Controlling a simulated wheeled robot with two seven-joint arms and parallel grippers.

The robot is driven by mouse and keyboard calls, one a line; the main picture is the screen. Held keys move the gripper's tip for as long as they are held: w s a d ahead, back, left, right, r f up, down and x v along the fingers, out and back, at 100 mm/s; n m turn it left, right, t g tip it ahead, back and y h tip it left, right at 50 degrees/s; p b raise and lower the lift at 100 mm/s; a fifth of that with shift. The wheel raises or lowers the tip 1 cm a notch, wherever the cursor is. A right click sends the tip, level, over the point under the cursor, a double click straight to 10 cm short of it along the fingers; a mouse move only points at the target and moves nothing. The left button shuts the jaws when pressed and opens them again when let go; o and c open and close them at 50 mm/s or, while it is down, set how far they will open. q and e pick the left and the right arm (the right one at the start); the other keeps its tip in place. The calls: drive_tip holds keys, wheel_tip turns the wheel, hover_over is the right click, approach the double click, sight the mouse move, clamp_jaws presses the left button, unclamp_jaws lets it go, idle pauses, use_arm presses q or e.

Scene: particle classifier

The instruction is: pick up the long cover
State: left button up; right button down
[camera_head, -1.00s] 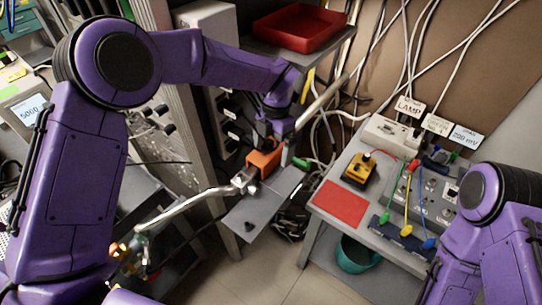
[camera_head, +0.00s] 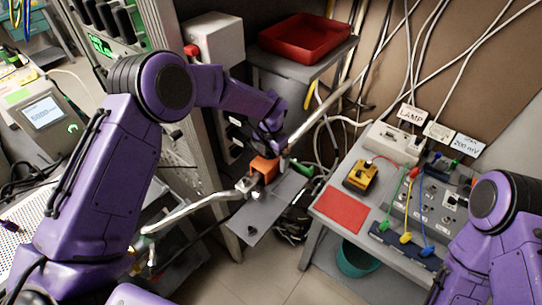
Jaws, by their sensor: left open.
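A flat grey plate (camera_head: 270,205) with a small dark knob lies below my left gripper. I cannot tell for sure whether it is the long cover. My left gripper (camera_head: 280,155) is open, reaching down beside an orange block (camera_head: 264,168) above the plate's upper end. Its fingers are small and partly hidden by the wrist, so contact cannot be told. A shiny metal pipe (camera_head: 195,208) runs from the lower left to a fitting by the orange block. My right arm comes in at the right edge, with its gripper out of view.
A red tray (camera_head: 305,38) sits on a shelf behind my left wrist. At right, a grey bench (camera_head: 322,212) carries a red sheet (camera_head: 342,211), a yellow meter (camera_head: 360,175) and cabled panels. A teal bin (camera_head: 357,258) stands beneath it. Cables hang behind. The floor in front is clear.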

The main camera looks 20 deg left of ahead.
use_arm(q)
drive_tip(key=c, duration=1)
drive_tip(key=shift+c, duration=0.5)
drive_tip(key=shift+r, duration=0.15)
